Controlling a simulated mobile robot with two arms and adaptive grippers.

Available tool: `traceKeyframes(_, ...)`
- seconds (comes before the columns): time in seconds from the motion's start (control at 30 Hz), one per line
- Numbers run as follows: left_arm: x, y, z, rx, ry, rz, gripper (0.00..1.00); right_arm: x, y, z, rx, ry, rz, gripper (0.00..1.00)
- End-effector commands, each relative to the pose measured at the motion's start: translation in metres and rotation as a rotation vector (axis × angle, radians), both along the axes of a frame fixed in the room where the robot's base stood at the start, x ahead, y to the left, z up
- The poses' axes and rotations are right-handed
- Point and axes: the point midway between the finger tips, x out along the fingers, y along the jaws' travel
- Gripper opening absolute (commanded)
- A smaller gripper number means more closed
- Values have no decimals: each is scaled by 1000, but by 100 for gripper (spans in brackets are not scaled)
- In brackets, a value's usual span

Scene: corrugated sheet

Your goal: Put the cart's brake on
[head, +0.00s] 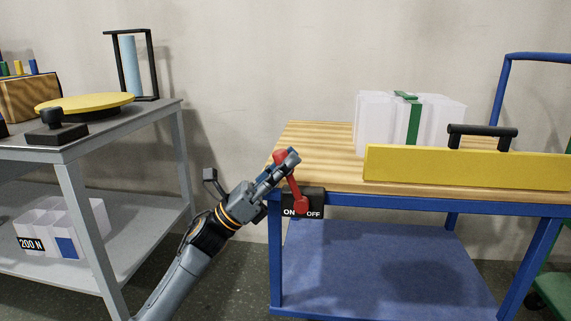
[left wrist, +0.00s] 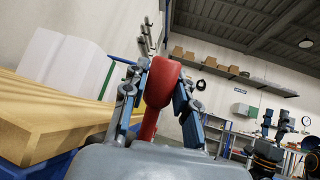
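The cart (head: 400,199) has a wooden top and a blue frame. Its red brake lever (head: 292,184) rises from a black plate (head: 313,204) marked ON at left and OFF at right, on the near left corner. The lever leans up and to the left, toward the ON side. My left gripper (head: 284,162) is at the lever's top end. In the left wrist view the red knob (left wrist: 160,82) sits between both fingers, which appear to touch its sides. My right gripper (left wrist: 276,124) shows small at the right of that view, its fingers apart and empty.
On the cart stand white boxes with a green strap (head: 413,120) and a yellow bar with a black handle (head: 460,167). A grey table (head: 150,122) stands to the left, with a floor gap between. The cart's lower shelf (head: 385,270) is bare.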

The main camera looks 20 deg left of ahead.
Motion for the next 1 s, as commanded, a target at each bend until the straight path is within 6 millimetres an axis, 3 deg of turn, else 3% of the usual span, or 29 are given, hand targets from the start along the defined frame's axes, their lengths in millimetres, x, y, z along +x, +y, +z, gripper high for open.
traceKeyframes(0.1,0,0,-1,1,1,1,50,0,0,0,0,0,0,46)
traceKeyframes(0.47,-2,3,-4,2,1,1,50,0,0,0,2,0,0,46)
traceKeyframes(1.0,-43,62,-72,1,4,4,50,0,0,0,1,0,0,46)
